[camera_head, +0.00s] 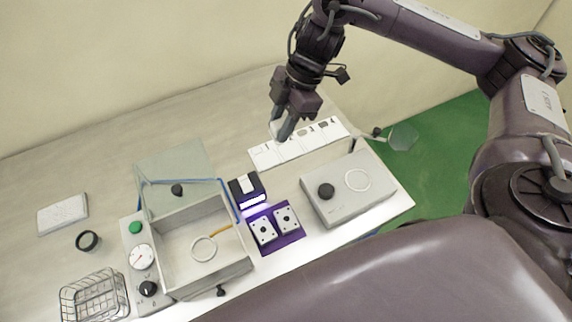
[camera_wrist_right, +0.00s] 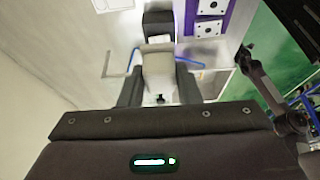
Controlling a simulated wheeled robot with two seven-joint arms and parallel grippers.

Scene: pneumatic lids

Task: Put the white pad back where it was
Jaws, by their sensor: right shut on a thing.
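My right gripper (camera_head: 284,132) is above the back of the table, over the long white strip (camera_head: 312,137) with small dark marks. It is shut on a pale piece, which I take to be the white pad (camera_wrist_right: 158,72); in the wrist view it sits between the two dark fingers. In the head view the fingers mostly hide it. Whether it touches the strip cannot be told. My left gripper is not in view.
A black box (camera_head: 236,192) glows purple beside a purple mat (camera_head: 292,237) with two white blocks. An open box (camera_head: 232,268) with a raised clear lid stands left. A closed grey box (camera_head: 372,205) stands right. A wire basket (camera_head: 95,297) and white slab (camera_head: 62,214) lie far left.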

